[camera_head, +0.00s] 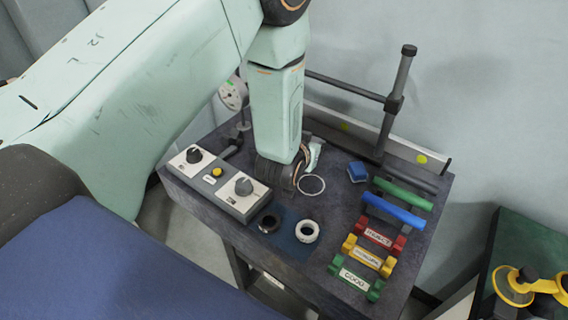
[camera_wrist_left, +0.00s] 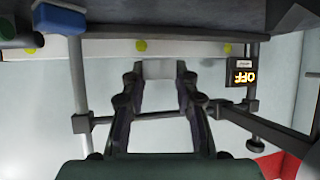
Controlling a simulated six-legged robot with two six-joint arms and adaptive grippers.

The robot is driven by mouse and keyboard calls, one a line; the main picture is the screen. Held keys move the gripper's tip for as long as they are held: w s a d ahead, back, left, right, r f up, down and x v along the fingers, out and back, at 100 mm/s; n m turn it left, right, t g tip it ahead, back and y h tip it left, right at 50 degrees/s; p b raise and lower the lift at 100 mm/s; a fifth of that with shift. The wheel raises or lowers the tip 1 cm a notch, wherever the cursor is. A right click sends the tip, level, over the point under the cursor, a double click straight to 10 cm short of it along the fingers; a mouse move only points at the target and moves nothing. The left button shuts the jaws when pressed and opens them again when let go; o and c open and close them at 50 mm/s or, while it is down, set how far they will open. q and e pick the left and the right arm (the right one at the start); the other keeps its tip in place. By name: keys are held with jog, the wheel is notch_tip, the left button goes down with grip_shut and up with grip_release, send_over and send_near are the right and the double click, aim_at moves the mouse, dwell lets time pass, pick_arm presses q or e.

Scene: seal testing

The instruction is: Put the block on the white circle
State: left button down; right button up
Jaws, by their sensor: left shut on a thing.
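The white circle (camera_head: 312,184) is a thin ring outline on the dark table, just right of my left gripper. The head view mostly hides this block behind the fingers. A small blue block (camera_head: 357,171) sits on the table right of the circle; it also shows in the wrist view (camera_wrist_left: 60,18). My right gripper is not in view.
A control box with knobs (camera_head: 219,184) lies left. A black ring (camera_head: 269,223) and a white ring (camera_head: 307,231) sit on a blue mat (camera_head: 290,243). Green and blue rods (camera_head: 393,212) and labelled racks (camera_head: 367,258) stand right. A post frame (camera_head: 397,95) rises behind.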

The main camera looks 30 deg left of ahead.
pick_arm(q)
jog(key=r+n+y, duration=0.1)
jog(key=w+n+y, duration=0.1)
jog(key=shift+w+a+r+n+y, duration=0.1)
jog(key=shift+a+r+n+y, duration=0.1)
jog(key=shift+r+n+y, duration=0.15)
jog(key=shift+a+r+n+g+y, duration=0.25)
jog(key=shift+r+n+g+y, duration=0.2)
jog(key=shift+n+y, duration=0.35)
jog(key=shift+s+a+r+n+g+y+p, duration=0.2)
jog(key=shift+a+r+n+g+y+p, duration=0.15)
jog(key=shift+n+g+y, duration=0.35)
jog(key=s+a+n+g+y, duration=0.2)
jog(key=s+a+r+n+g+y, duration=0.1)
jog(key=s+n+y, duration=0.1)
jog(key=n, duration=0.1)
jog(key=shift+a+g, duration=0.35)
jog(key=shift+a, duration=0.05)
